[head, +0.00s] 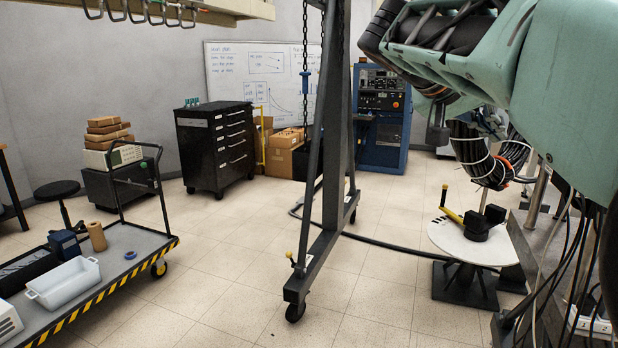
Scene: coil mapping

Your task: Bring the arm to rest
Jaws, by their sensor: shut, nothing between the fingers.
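I cannot make out my gripper or its fingers in the head view. A large teal arm-like body (570,90) with black cable bundles fills the upper right, close to the camera. I cannot tell whether it is mine. It hides what is behind it on that side.
A round white-topped stand (450,240) holds a black part at the right. A dark hoist frame (325,180) stands mid-room, a hose on the floor behind it. A striped-edge cart (125,240) with a white tray (65,283) is at left. Open tiled floor lies between cart and hoist.

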